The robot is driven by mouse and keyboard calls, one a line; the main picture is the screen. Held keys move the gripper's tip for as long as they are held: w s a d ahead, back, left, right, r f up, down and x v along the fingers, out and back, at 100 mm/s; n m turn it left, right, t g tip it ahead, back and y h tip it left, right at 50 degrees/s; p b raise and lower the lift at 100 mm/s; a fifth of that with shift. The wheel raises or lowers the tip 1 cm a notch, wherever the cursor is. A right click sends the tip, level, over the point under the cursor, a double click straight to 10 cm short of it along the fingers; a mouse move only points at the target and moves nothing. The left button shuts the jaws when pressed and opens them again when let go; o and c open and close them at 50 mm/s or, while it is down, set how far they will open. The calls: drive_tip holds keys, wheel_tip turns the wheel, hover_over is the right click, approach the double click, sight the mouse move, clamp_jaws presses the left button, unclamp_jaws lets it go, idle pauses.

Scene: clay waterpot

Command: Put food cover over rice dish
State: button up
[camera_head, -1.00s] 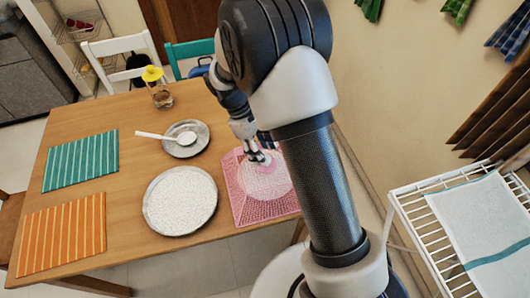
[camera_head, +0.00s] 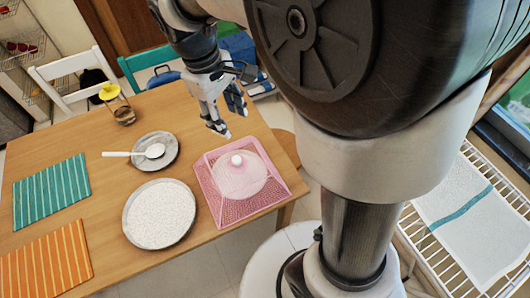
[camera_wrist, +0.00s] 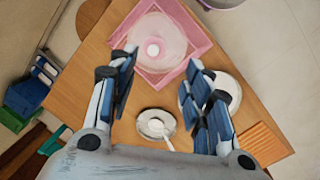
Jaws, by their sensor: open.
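The pink mesh food cover (camera_head: 224,201), with a round pale top and a white knob, stands on the table's near right part. It also shows at the top of the wrist view (camera_wrist: 187,25). The rice dish (camera_head: 160,214) is a round metal plate full of white rice, just left of the cover and uncovered. In the wrist view the rice dish (camera_wrist: 229,92) is partly hidden by a finger. My gripper (camera_head: 229,124) is open and empty, raised above the table behind the cover and apart from it.
A smaller metal plate (camera_head: 170,160) with a white spoon lies behind the rice dish. Green (camera_head: 52,192) and orange (camera_head: 45,262) striped mats lie at the left. A glass jar with a yellow top (camera_head: 122,108) stands at the back. A white rack (camera_head: 410,235) is at the right.

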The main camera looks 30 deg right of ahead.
drive_tip(key=s+r+m+t+y, duration=0.1)
drive_tip(key=s+r+m+t, duration=0.1)
drive_tip(key=s, duration=0.6)
drive_tip(key=s+d+r+m+t, duration=0.1)
drive_tip(key=s+r+m+t, duration=0.1)
drive_tip(key=s, duration=0.7)
drive_tip(key=shift+d+r+m+t+y, duration=0.3)
drive_tip(key=shift+r+m+t+y, duration=0.15)
drive_tip(key=shift+m, duration=0.75)
